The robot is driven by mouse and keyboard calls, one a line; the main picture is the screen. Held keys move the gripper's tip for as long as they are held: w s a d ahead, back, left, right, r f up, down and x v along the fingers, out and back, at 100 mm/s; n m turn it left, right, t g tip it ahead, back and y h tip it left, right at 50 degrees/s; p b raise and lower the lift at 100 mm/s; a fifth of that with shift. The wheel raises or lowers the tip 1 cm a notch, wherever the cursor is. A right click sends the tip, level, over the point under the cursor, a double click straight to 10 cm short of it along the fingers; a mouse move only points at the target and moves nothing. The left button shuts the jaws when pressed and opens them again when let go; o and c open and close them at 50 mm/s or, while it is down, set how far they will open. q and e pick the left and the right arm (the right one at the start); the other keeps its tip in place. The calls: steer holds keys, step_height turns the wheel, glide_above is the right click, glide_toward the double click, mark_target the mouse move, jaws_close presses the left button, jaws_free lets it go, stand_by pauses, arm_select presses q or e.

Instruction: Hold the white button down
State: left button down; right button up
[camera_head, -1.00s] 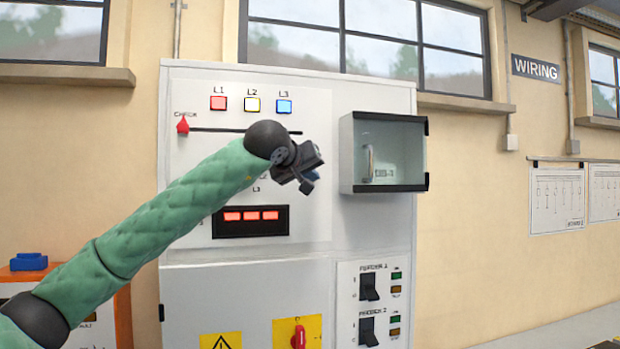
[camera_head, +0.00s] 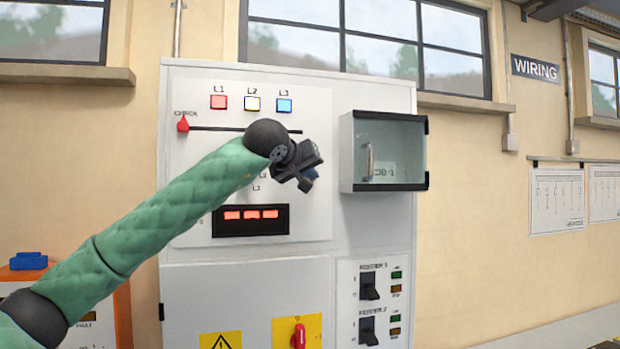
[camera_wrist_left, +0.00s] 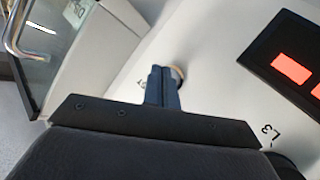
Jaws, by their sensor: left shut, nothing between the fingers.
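My left gripper (camera_head: 307,182) is shut and empty, in front of the upper panel of the cabinet. In the left wrist view its closed fingers (camera_wrist_left: 162,78) point at the panel. A small round button with a pale rim (camera_wrist_left: 179,73) shows just beside and behind the fingertips, partly covered by them. Its face is mostly hidden, so I cannot tell its colour for certain, whether the fingers touch it, or whether it is pressed. In the head view my gripper and wrist hide that spot. My right gripper is not in view.
The grey cabinet (camera_head: 215,285) carries red, pale and blue lamps along its top and a red-lit display (camera_head: 251,220) below my forearm. A clear-fronted box (camera_head: 388,152) juts out just right of my gripper; its handle also shows in the left wrist view (camera_wrist_left: 13,38).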

arm_select(q)
steer(key=shift+w+a, duration=0.25)
steer(key=shift+w, duration=0.2)
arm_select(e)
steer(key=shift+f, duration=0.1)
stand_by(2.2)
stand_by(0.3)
